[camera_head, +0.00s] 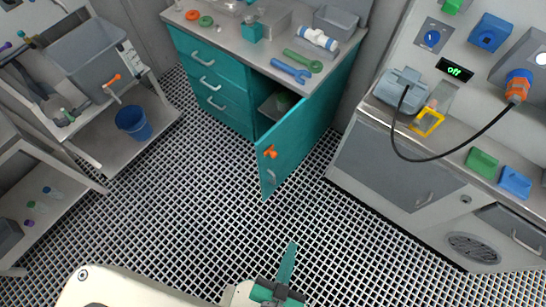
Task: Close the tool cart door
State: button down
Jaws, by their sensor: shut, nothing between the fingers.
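The teal tool cart (228,75) stands at the back centre with drawers on its left. Its teal door (287,148) stands open, swung out toward me from the cart's right side. An orange latch (270,152) and a grey handle (269,176) sit near the door's free edge. Part of the inside shelf (272,108) shows in the gap, with something green on it. My gripper (291,246) is at the bottom centre, shut and empty. It is well short of the door, with bare floor between them.
Tools and trays lie on the cart top, including a blue wrench (291,71) and a green wrench (303,61). A grey bench (395,175) with a hanging black cable (455,156) stands at right. Shelving with a blue bucket (134,122) stands at left. The central grated floor (190,190) is clear.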

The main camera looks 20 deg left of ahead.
jog(key=w+f+m+g+y, duration=0.1)
jog(key=w+f+m+g, duration=0.1)
jog(key=f, duration=0.7)
jog(key=w+f+m+g+y, duration=0.1)
jog(key=w+f+m+g, duration=0.15)
jog(key=f, duration=0.55)
jog(key=n+g+y, duration=0.1)
jog(key=g+y, duration=0.1)
jog(key=y, duration=1.3)
send_near(260, 158)
jog(key=x, duration=0.5)
jog(key=shift+a+r, duration=0.15)
jog(key=shift+r, duration=0.1)
